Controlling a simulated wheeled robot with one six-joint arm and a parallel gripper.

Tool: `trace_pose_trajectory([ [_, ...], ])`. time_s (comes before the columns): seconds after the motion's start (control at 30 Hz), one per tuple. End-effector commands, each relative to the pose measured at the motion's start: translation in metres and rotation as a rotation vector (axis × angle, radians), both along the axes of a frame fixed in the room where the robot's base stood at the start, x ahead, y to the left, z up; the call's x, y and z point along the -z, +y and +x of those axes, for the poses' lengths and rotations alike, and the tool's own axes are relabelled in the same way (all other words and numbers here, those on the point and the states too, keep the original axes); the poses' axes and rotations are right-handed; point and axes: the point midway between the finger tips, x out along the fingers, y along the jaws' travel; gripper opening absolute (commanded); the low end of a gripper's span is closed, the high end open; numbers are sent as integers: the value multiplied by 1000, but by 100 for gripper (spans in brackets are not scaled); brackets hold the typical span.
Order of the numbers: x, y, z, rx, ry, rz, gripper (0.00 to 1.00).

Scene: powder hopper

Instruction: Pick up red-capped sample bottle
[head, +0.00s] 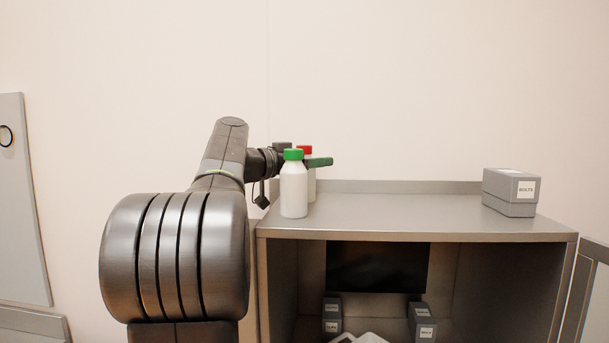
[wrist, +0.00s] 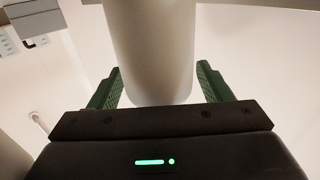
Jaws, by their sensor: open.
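The red-capped sample bottle (head: 306,150) stands at the left end of the cabinet top, mostly hidden behind a green-capped white bottle (head: 293,190). My gripper (head: 322,161) reaches in from the left at the height of the red-capped bottle's upper part, and a green finger shows in front of it, just below the cap. In the wrist view my gripper (wrist: 159,70) is open, with a white bottle body (wrist: 152,45) between its two green fingers. Gaps show on both sides of that body. Its cap is not visible there.
The green-capped bottle stands close in front of my gripper. A grey box labelled BOLTS (head: 511,192) sits at the right of the cabinet top (head: 400,212), and the middle is clear. Small grey bins (head: 422,322) stand on the lower shelf.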

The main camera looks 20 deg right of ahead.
Motion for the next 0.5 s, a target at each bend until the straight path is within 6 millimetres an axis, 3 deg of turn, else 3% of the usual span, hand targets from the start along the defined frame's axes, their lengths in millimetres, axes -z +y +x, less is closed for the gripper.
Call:
trace_pose_trajectory([
  [0.23, 0, -2, 1, -1, -1, -1, 72],
  [0.5, 0, -1, 0, -1, -1, 0, 19],
])
